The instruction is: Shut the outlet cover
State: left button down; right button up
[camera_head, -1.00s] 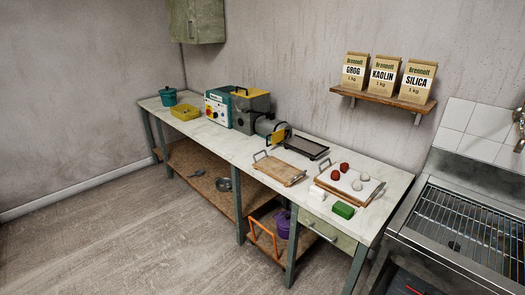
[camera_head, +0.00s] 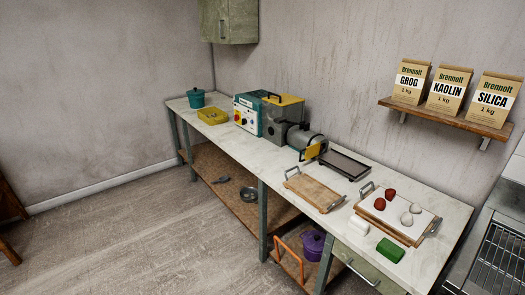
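A clay machine with a teal control box (camera_head: 248,113), a grey body with a yellow top (camera_head: 284,99) and a grey barrel (camera_head: 306,138) stands at the back of the long workbench. A small yellow plate (camera_head: 313,152), which looks like the outlet cover, is at the barrel's right front end. It seems to stand out at an angle from the barrel end, but it is too small to tell how far open it is. Neither of my grippers is in view.
The workbench (camera_head: 268,163) holds a dark tray (camera_head: 346,165), a wooden board (camera_head: 314,189), a board with several balls (camera_head: 385,231), a green block (camera_head: 390,250), a yellow tray (camera_head: 212,116) and a teal pot (camera_head: 196,98). Floor (camera_head: 130,230) before it is clear.

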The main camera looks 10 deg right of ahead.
aim_at(313, 151)
jog(key=u, duration=0.05)
jog(key=i, duration=0.85)
jog(key=z, duration=0.85)
jog(key=i, duration=0.65)
jog(key=z, duration=0.6)
